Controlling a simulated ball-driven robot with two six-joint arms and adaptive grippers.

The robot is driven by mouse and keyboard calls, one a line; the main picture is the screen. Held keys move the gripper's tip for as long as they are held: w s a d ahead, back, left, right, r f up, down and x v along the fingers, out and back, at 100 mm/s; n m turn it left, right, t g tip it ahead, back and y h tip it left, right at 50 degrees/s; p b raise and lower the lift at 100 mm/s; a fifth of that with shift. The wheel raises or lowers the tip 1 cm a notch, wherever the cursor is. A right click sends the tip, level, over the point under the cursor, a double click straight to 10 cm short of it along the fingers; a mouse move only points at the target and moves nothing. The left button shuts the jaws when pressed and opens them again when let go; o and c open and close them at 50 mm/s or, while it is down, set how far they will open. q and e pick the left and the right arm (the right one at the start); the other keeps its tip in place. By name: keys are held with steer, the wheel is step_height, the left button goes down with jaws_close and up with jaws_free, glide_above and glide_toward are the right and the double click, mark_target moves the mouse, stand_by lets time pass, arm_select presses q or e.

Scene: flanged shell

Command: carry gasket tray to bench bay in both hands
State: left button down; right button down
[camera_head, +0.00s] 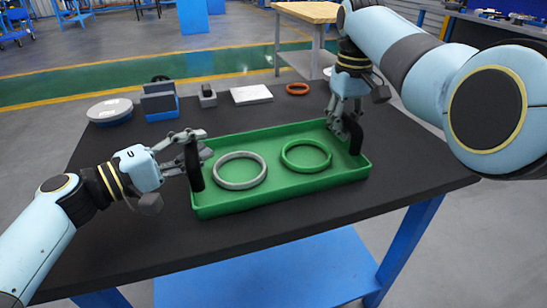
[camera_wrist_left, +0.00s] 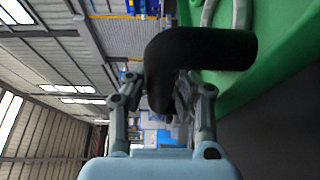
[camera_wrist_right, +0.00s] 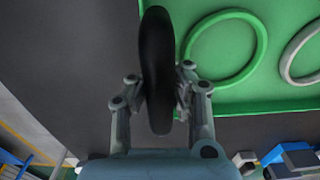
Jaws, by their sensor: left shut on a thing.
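The green gasket tray (camera_head: 285,193) is at the middle of the dark bench top; I cannot tell whether it touches the top. In it lie a grey ring (camera_head: 240,187) at left and a green ring (camera_head: 306,171) at right. My left gripper (camera_head: 196,155) is shut on the tray's black left handle (camera_head: 193,170), which also shows in the left wrist view (camera_wrist_left: 205,47). My right gripper (camera_head: 345,122) has its fingers closed on the black right handle (camera_head: 355,136); the right wrist view shows that handle (camera_wrist_right: 157,50) between the fingers.
Along the bench's (camera_head: 130,235) back edge stand a round grey-topped blue thing (camera_head: 110,108), a blue-grey block (camera_head: 159,102), a small grey block (camera_head: 207,96), a white slab (camera_head: 251,94) and an orange ring (camera_head: 297,88). A wood-topped table (camera_head: 310,12) stands behind. The bench front is clear.

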mark_target(349, 113)
steer(key=shift+w+r, duration=0.15)
steer(key=shift+r, duration=0.05)
